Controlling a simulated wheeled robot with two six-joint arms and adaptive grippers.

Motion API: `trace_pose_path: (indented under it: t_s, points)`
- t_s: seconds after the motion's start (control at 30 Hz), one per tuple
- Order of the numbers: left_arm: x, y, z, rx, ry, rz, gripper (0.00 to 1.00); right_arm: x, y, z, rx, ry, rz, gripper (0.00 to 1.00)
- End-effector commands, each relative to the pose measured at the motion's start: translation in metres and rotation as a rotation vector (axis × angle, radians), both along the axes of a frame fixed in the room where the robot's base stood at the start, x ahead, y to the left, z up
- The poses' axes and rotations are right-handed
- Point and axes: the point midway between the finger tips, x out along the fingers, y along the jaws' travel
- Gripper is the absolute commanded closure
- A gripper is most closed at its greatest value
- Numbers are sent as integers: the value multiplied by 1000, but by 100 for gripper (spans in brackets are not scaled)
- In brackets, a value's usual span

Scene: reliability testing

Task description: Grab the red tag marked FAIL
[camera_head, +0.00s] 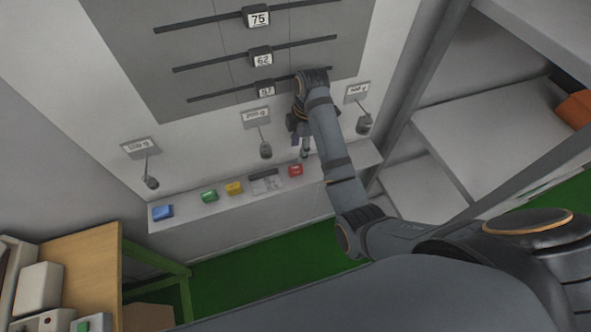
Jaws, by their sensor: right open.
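A small red piece (295,170) sits on the white ledge (190,215) below the wall panel; any lettering on it is too small to read. My right arm reaches in from the right and bends down toward the ledge. My right gripper (301,150) is open and empty, just above and slightly right of the red piece, apart from it as far as I can tell. The arm partly hides the gripper. My left gripper is not in view.
On the ledge lie a blue piece (162,212), a green piece (209,196), a yellow piece (234,188) and a grey-black item (264,181). Labelled weights, such as the middle one (265,150), hang above. A shelf rack (480,135) stands right, a wooden table (85,262) left.

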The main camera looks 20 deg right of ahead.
Motion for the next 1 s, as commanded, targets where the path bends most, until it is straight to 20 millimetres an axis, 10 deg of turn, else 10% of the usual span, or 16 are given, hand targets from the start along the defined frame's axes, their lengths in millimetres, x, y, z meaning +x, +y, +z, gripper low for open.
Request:
trace_pose_path:
  t_s: [1.0]
  points:
    - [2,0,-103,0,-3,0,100,-4,13,-105,0,-2,-5,53]
